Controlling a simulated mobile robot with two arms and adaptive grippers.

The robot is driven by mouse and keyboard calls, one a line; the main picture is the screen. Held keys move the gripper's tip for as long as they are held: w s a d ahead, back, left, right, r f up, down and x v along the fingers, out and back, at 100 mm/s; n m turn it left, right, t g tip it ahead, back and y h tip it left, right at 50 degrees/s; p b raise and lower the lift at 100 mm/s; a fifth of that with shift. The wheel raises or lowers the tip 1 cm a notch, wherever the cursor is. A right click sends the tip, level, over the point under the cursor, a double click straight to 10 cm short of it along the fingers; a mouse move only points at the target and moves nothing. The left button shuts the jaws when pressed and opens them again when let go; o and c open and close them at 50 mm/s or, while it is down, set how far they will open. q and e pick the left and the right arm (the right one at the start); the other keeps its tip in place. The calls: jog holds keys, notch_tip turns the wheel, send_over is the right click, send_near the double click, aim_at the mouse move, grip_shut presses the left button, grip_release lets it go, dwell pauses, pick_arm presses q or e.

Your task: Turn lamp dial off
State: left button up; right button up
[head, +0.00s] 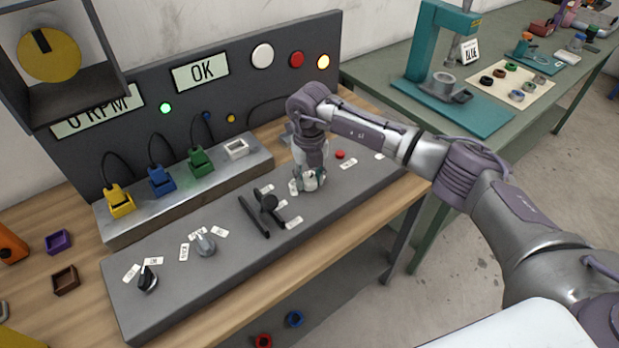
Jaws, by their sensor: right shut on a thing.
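My right gripper (308,184) points down at the grey control panel (225,285), right of its middle. It is shut on a small dial there, which the fingers mostly hide, so its setting and label cannot be read. A black knob (148,279) and a grey knob (205,245) stand at the left part of the panel, each with small white labels beside it. A round yellow lamp (323,62) glows at the right end of the upright board. My left gripper is not in view.
Black levers (268,203) stand just left of my right gripper, and a red button (340,155) is to its right. Yellow, blue and green plugs (199,160) sit in a metal block behind. A green side table (390,75) with a teal press stands at the back right.

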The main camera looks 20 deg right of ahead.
jog(key=n+b, duration=0.2)
jog(key=n, duration=0.1)
jog(key=shift+f+b, duration=0.15)
jog(key=shift+b, duration=0.2)
jog(key=n+b, duration=0.3)
jog(key=shift+n, duration=0.3)
jog(key=n+b, duration=0.2)
jog(key=shift+n, duration=0.3)
jog(key=n+b, duration=0.2)
jog(key=n, duration=0.1)
jog(key=shift+n, duration=0.4)
jog(key=n+b, duration=0.1)
jog(key=n, duration=0.2)
jog(key=shift+n+b, duration=0.3)
jog(key=shift+b, duration=0.1)
jog(key=n+b, duration=0.1)
jog(key=n, duration=0.1)
jog(key=shift+n, duration=0.3)
jog(key=n, duration=0.3)
jog(key=shift+r+n+b, duration=0.2)
jog(key=shift+n+b, duration=0.1)
jog(key=shift+b, duration=0.1)
jog(key=shift+n+b, duration=0.3)
jog(key=shift+n, duration=1.4)
